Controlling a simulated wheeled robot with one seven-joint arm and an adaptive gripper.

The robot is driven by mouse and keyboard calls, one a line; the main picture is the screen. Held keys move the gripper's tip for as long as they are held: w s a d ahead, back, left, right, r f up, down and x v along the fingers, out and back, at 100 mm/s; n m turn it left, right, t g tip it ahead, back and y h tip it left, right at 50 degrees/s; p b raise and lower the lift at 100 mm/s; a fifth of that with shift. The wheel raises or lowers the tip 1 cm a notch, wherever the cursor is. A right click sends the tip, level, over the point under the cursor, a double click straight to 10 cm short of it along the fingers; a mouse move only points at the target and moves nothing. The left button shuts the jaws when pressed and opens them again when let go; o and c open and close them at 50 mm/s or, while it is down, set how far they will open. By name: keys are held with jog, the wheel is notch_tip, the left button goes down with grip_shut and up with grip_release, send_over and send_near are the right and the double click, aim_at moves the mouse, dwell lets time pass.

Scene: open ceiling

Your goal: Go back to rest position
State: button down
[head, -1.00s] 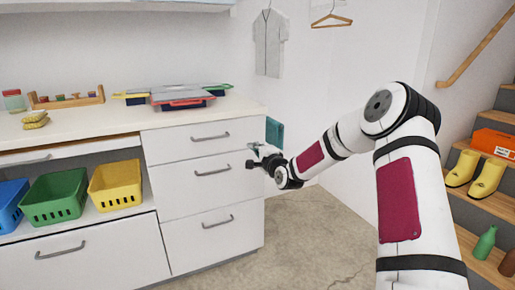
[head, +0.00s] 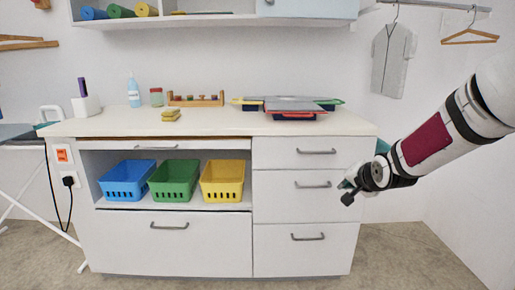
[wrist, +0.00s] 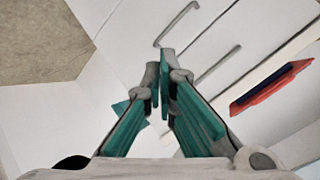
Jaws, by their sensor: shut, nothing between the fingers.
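My gripper (head: 352,186) is at the right of the head view, in front of the right end of the white drawer cabinet, beside its middle drawer. Its fingers are small and partly hidden there by my own wrist. In the wrist view my gripper (wrist: 164,75) shows its two teal-padded fingers with their tips together and nothing between them. Drawer handles of the cabinet lie beyond the fingertips in that view.
The cabinet (head: 302,232) has shut drawers. Blue (head: 126,182), green (head: 174,182) and yellow (head: 222,182) baskets sit in its open shelf. Flat trays (head: 290,104) lie on the countertop (head: 215,126). Floor at the right (head: 400,250) is clear.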

jog(key=s+a+r+n+g, duration=0.1)
jog(key=s+a+n+g, duration=0.15)
jog(key=s, duration=1.45)
jog(key=s+a+r+n+g, duration=0.2)
jog(key=s+n+g, duration=0.2)
jog(key=s, duration=1.3)
jog(key=s+a+r+n+g, duration=0.1)
jog(key=s+a+n+g, duration=0.25)
jog(key=s, duration=1.35)
notch_tip(320, 180, up, 30)
jog(key=d+t+p, duration=0.1)
jog(key=t+p, duration=0.2)
jog(key=p, duration=2.5)
jog(key=shift+w+d+m+p, duration=0.15)
jog(key=shift+m+p, duration=0.15)
jog(key=shift+m, duration=0.1)
jog(key=shift+r, duration=0.1)
